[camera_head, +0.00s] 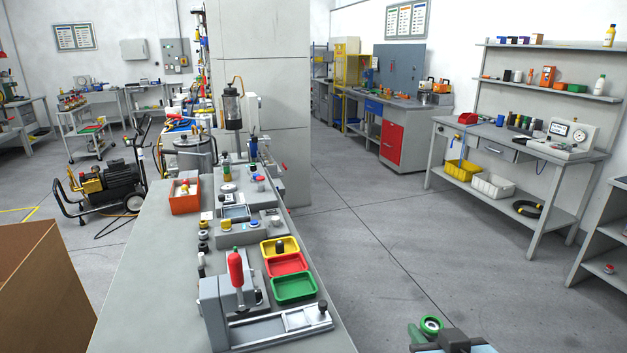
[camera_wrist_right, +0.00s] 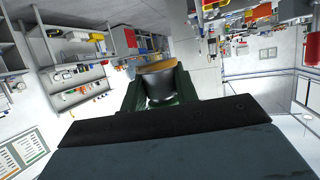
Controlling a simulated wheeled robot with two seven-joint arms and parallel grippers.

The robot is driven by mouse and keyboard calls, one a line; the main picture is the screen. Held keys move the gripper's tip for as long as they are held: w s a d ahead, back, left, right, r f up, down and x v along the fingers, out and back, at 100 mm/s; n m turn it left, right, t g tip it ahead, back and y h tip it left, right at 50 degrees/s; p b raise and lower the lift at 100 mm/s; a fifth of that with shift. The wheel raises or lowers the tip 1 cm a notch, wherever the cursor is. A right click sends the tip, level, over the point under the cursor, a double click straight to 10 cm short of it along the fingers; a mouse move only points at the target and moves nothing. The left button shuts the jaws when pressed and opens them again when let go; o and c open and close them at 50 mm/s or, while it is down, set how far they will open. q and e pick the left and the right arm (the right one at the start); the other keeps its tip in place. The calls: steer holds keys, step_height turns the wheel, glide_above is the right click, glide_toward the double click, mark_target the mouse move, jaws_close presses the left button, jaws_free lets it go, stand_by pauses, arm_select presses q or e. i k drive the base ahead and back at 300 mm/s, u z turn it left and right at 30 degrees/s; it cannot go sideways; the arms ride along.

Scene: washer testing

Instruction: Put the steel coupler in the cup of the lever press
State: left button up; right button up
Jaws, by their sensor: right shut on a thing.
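My right gripper (camera_head: 427,328) is at the bottom right of the head view, over open floor and well to the right of the bench. Its green fingers are shut on a grey, round, hollow-ended part, seemingly the steel coupler (camera_head: 432,323). In the right wrist view the coupler (camera_wrist_right: 160,88) shows as a grey cylinder between the dark green fingers (camera_wrist_right: 161,100). The lever press (camera_head: 236,283), with a red handle, stands on the bench's near end. Its cup is too small to make out clearly. My left gripper is not in view.
The grey bench (camera_head: 145,290) carries yellow (camera_head: 268,254), red (camera_head: 287,266) and green (camera_head: 295,290) trays beside the press. A metal slide fixture (camera_head: 285,325) lies in front. A brown box (camera_head: 40,285) stands left. The floor between bench and right-hand shelves is clear.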

mark_target(297, 319)
steer(key=k, duration=0.5)
steer(key=z, duration=2.15)
steer(key=i, duration=1.4)
steer(key=u, duration=3.95)
steer(key=i, duration=0.5)
steer(key=u, duration=0.05)
